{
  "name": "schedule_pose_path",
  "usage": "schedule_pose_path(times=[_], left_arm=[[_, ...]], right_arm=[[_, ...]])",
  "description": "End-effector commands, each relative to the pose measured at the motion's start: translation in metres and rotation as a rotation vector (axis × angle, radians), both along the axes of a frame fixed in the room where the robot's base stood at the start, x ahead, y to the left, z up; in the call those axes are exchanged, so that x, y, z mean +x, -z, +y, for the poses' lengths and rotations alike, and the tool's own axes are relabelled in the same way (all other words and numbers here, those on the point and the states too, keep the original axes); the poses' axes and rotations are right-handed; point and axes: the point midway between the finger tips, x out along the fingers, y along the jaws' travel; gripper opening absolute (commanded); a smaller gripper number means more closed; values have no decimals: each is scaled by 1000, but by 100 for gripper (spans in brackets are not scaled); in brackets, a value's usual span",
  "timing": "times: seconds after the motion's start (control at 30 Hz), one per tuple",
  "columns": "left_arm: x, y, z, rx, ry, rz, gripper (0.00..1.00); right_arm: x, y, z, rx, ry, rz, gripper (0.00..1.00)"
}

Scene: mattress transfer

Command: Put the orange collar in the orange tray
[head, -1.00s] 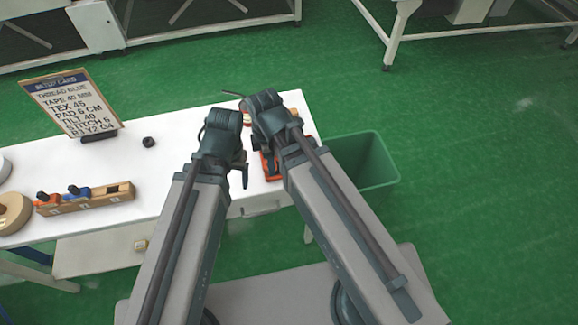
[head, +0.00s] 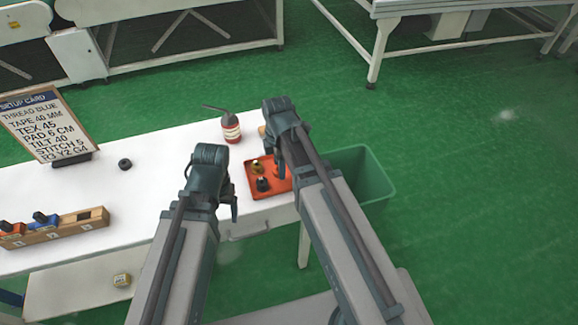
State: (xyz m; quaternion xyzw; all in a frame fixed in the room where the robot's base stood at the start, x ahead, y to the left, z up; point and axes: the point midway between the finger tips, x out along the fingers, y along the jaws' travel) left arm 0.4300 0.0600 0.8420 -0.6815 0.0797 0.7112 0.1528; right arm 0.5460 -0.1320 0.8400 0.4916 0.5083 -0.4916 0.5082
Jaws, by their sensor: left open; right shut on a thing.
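The orange tray (head: 258,194) lies on the white table near its right end. A brass-coloured piece (head: 257,167) and a dark piece (head: 263,185) are in it. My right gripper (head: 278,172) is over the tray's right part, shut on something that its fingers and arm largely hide. I cannot make out for certain whether that is the orange collar. My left gripper (head: 234,208) is open and empty, left of the tray near the table's front edge.
A wooden rack (head: 60,231) with orange and blue pieces stands at the left. A red-and-white oil can (head: 231,128) is behind the tray. A setup card (head: 45,127), a black ring (head: 125,164) and a green bin (head: 362,180) are around. The table's middle is clear.

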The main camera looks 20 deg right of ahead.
Motion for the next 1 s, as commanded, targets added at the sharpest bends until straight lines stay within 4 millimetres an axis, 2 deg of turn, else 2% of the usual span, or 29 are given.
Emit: schedule_pose_path(times=[0.03, 0.2, 0.47, 0.6, 0.83, 1.0], left_arm=[[0, 2, 0, 0, 0, 0, 77], [0, 3, 0, 0, 0, 0, 77], [0, 3, 0, 0, 0, 0, 77], [0, 5, 0, 0, 0, 0, 77], [0, 38, 0, 0, 0, 0, 77], [0, 41, 0, 0, 0, 0, 77]], right_arm=[[9, 2, -9, 0, 4, 0, 0], [19, 3, -25, 0, 1, 0, 0], [22, 4, -29, 0, 0, 0, 0], [30, 5, -39, 0, 2, 0, 0], [28, 39, -39, 0, 0, 0, 0], [28, 41, -39, 0, 0, 0, 0]])
